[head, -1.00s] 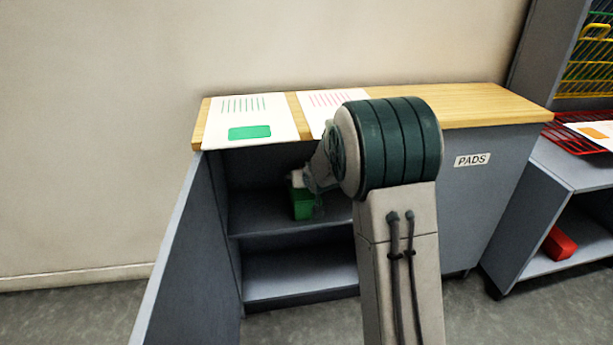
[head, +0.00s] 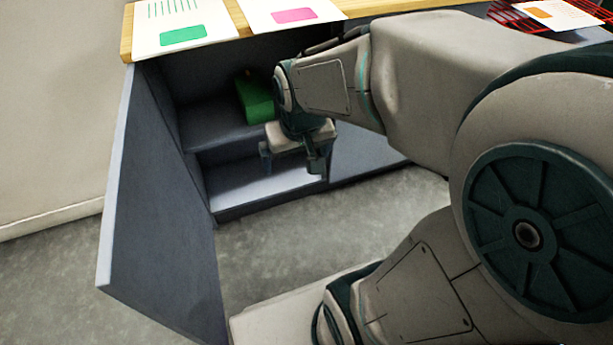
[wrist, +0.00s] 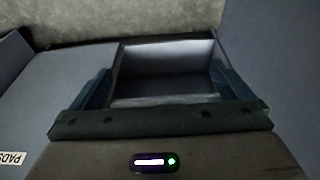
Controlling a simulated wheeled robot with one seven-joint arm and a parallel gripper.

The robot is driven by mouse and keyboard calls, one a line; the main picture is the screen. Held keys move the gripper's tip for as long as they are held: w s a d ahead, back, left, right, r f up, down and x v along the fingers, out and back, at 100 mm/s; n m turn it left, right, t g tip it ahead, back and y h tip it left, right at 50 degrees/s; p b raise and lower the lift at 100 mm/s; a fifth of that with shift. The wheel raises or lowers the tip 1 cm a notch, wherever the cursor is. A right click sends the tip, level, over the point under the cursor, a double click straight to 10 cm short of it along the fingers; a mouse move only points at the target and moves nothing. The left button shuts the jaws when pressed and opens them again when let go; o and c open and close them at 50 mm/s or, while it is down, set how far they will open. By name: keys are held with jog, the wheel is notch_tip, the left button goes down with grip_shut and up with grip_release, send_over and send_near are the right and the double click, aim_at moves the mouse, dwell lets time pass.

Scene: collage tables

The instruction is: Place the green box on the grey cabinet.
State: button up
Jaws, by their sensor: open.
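The green box (head: 255,100) sits on the upper inner shelf of the grey cabinet (head: 197,88), below its wooden top, in the head view. My gripper's wrist hides part of the box's right side. My gripper (head: 290,160) is open and empty, pointing down in front of the cabinet opening, apart from the box and nearer to me. In the wrist view, my open gripper (wrist: 165,80) has nothing between its fingers. A grey compartment of the cabinet shows beyond them, and the green box is not in that view.
The cabinet's open door (head: 155,190) stands out at the left. Cards with a green patch (head: 185,28) and a pink patch (head: 290,12) lie on the wooden top. A red wire basket (head: 520,14) with an orange-patched card is at upper right. The floor in front is clear.

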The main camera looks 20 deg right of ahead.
jog(key=s+g, duration=0.1)
jog(key=s, duration=0.6)
jog(key=shift+a+f+g, duration=0.15)
jog(key=shift+a+g, duration=0.05)
jog(key=shift+g, duration=0.1)
